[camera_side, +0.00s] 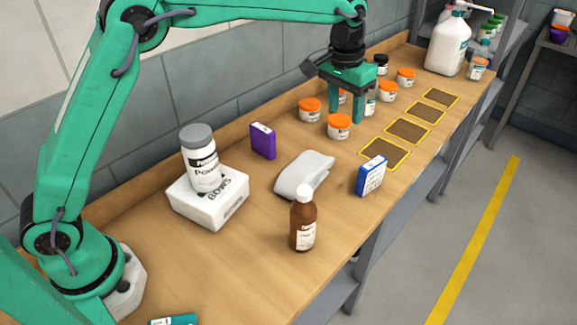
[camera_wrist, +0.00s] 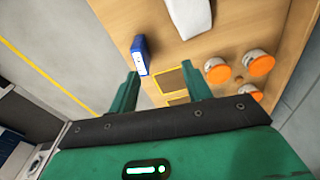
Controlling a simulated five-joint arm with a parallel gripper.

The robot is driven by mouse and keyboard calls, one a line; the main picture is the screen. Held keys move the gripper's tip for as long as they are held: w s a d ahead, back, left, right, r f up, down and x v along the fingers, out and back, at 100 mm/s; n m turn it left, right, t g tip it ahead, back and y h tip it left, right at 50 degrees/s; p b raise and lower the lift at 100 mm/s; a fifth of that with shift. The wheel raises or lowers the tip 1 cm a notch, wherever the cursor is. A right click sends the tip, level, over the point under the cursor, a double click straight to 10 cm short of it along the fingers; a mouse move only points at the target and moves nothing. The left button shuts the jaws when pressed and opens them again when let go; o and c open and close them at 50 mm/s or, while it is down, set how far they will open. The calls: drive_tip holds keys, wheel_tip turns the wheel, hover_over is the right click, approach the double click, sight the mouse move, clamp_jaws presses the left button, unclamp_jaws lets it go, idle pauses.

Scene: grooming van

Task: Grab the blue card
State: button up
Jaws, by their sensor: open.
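The blue card (camera_side: 371,176) looks like a small blue-and-white box standing upright near the front edge of the bench, beside a yellow-outlined brown square. In the wrist view the blue card (camera_wrist: 140,55) is just beyond my left fingertip, its blue side and a white strip showing. My gripper (camera_side: 346,117) is open and empty, above the bench toward the back, among orange-lidded jars. It is apart from the card, which lies in front of it in the side view. In the wrist view my gripper (camera_wrist: 161,77) shows both green fingers spread.
Orange-lidded jars (camera_side: 339,127) stand near my gripper. A folded grey cloth (camera_side: 303,174), a brown bottle (camera_side: 303,222) and a purple box (camera_side: 263,141) are on the bench. A white pump bottle (camera_side: 448,42) stands at the far end. Yellow-outlined squares (camera_side: 385,153) are bare.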

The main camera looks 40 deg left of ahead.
drive_tip(key=g, duration=0.1)
hover_over(371, 164)
drive_tip(key=f, duration=0.9)
drive_tip(key=shift+a+f, duration=0.15)
drive_tip(key=shift+a, duration=0.15)
drive_tip(key=shift+w+d+f+m, duration=0.1)
drive_tip(key=shift+d+f+m, duration=0.25)
drive_tip(key=shift+f, duration=0.25)
drive_tip(key=shift+f, duration=0.15)
drive_tip(key=shift+s+f, duration=0.2)
drive_tip(key=shift+f, duration=3.55)
drive_tip(key=c, duration=1.1)
drive_tip(key=shift+o, duration=0.2)
drive_tip(key=shift+r, duration=0.15)
